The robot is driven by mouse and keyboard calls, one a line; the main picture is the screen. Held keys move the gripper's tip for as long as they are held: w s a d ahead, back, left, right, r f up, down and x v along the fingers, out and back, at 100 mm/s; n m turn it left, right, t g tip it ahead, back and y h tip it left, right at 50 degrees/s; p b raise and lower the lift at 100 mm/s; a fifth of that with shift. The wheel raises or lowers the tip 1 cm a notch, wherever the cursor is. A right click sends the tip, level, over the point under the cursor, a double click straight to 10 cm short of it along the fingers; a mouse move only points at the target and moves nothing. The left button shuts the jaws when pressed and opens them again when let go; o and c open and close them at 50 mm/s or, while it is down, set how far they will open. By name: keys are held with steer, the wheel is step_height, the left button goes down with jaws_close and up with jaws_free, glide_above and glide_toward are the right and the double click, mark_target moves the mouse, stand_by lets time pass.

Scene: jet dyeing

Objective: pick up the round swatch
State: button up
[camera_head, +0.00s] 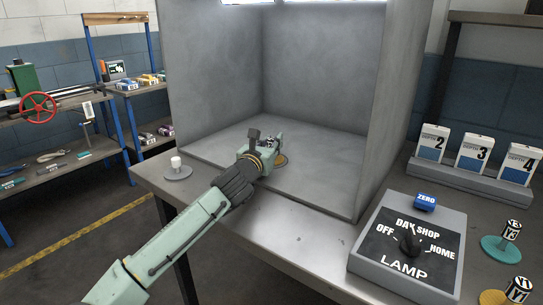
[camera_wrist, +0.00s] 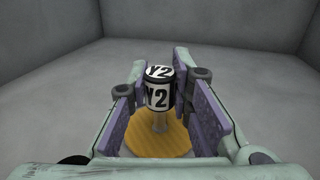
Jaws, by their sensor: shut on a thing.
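The round swatch is an orange-yellow disc (camera_wrist: 158,140) with a post and a black-and-white knob (camera_wrist: 157,96) marked Y2. In the wrist view my gripper (camera_wrist: 160,82) has its purple-padded fingers on either side of the knob, shut on it. The disc is below the fingers, inside the grey booth. In the head view my gripper (camera_head: 267,145) reaches over the booth floor, and only part of the yellow disc (camera_head: 281,160) shows beside it. I cannot tell whether the disc touches the floor.
The grey booth (camera_head: 210,80) has walls at the sides and back. A grey disc with a white knob (camera_head: 178,171) sits left on the bench. At right are a lamp control box (camera_head: 368,262), numbered depth boxes (camera_head: 473,153), a teal swatch (camera_head: 499,249) and another yellow swatch (camera_head: 493,297).

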mark_target(272, 139)
jaws_close()
steer(key=shift+r, duration=0.15)
steer(key=shift+r, duration=0.6)
step_height(272, 139, up, 2)
steer(key=shift+b, duration=0.5)
steer(key=s+a+r+b, duration=0.1)
steer(key=s+a+b, duration=0.1)
steer(key=s+a, duration=0.8)
steer(key=shift+s+a+r, duration=0.2)
steer(key=shift+a+r, duration=0.05)
steer(key=shift+a, duration=0.85)
steer(key=shift+s, duration=0.1)
